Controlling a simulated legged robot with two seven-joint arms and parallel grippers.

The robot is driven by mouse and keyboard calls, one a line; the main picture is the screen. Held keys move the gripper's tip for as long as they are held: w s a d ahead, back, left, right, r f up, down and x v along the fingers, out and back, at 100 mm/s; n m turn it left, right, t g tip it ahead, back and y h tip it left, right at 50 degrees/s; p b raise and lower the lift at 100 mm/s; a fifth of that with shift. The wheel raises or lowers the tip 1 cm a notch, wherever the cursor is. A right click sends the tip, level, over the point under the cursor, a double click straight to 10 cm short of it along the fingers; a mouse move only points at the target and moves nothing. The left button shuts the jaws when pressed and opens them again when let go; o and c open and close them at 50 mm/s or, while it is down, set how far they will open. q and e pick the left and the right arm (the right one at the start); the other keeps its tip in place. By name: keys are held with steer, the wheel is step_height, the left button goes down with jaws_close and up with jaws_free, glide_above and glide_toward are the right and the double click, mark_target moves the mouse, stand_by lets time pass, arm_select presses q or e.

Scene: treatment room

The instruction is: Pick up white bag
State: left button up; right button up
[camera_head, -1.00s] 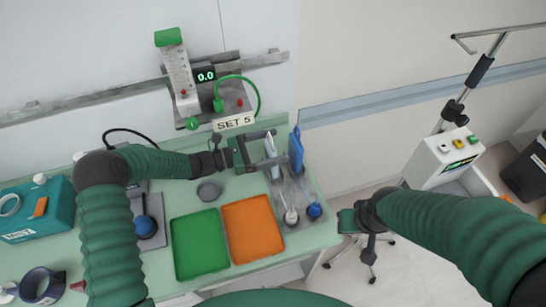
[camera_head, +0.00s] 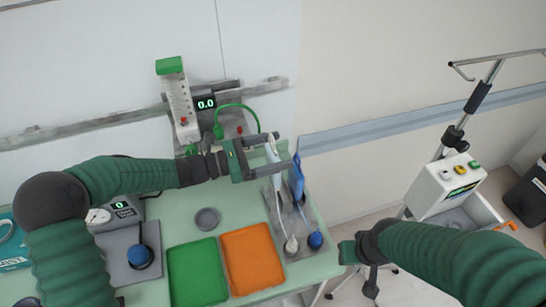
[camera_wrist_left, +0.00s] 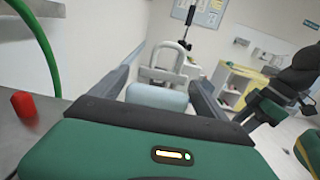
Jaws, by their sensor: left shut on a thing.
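The white bag (camera_head: 273,154) is a slim upright pale shape between the fingers of my left gripper (camera_head: 272,155), which is shut on it. In the left wrist view the bag (camera_wrist_left: 157,98) shows as a pale block between the two grey fingers. In the head view it is above the grey stand plate (camera_head: 297,220), left of a blue bag (camera_head: 297,180). Part of it is hidden by the fingers. My right gripper (camera_head: 352,252) is at the right, away from the bench; its fingers do not show clearly.
A white bulb (camera_head: 291,246) and a blue bulb (camera_head: 315,240) sit on the stand. Green (camera_head: 197,270) and orange (camera_head: 252,260) trays lie left of it. A flowmeter (camera_head: 180,105) with a green tube is on the wall rail behind. A wheeled machine (camera_head: 445,187) stands right.

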arm_select(q)
steer(key=s+d+b, duration=0.1)
steer(key=s+d, duration=0.1)
steer(key=s, duration=0.6)
steer(key=s+d, duration=0.3)
steer(key=s, duration=0.6)
steer(key=shift+s+d+b, duration=0.25)
steer(key=shift+d+b, duration=0.1)
steer(key=shift+f, duration=0.1)
